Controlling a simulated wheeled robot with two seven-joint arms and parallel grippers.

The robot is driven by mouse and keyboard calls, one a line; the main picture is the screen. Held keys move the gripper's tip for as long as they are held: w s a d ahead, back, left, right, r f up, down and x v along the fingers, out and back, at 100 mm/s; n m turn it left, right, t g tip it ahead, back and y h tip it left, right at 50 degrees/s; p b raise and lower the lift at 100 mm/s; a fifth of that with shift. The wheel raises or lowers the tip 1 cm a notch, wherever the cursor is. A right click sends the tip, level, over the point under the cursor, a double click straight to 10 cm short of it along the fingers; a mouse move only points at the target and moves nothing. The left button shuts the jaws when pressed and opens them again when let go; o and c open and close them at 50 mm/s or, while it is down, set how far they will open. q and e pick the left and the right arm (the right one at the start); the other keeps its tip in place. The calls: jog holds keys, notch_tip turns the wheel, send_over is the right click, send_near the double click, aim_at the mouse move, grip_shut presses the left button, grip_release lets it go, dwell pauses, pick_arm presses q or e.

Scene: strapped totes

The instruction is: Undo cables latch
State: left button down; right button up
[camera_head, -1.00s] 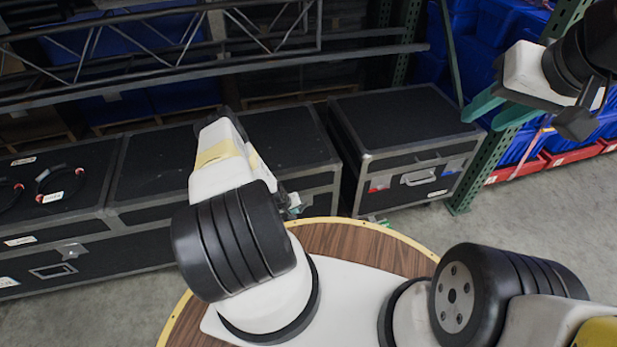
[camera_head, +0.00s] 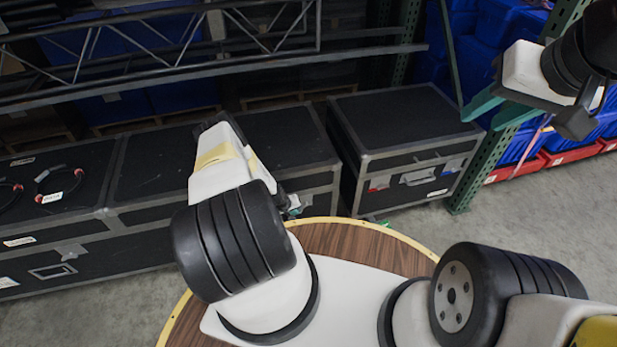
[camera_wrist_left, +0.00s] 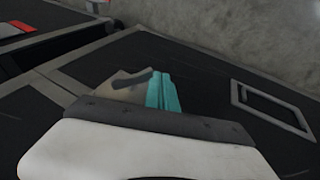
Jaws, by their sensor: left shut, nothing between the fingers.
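Two coiled black cables with red ends lie on the long black case (camera_head: 60,225) at the left in the head view. A metal latch (camera_head: 70,252) shows on this case's front. In the left wrist view, my left gripper (camera_wrist_left: 160,88) has its teal fingers together and empty. They are close beside a grey latch-like plate (camera_wrist_left: 115,84) on a black case face. I cannot tell whether they touch it, and the gripper body hides its lower part. My right gripper (camera_head: 481,122) is open and empty at the upper right.
A separate black case (camera_head: 405,115) stands right of the row, with a narrow gap between. A recessed handle (camera_wrist_left: 270,108) shows in the wrist view. A green rack post (camera_head: 485,165) and blue totes (camera_head: 490,45) stand at the right. Grey floor (camera_head: 540,230) is clear at right.

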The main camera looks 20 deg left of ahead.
pick_arm(q)
jog(key=shift+r, duration=0.15)
dwell(0.7)
jog(key=shift+r, duration=0.7)
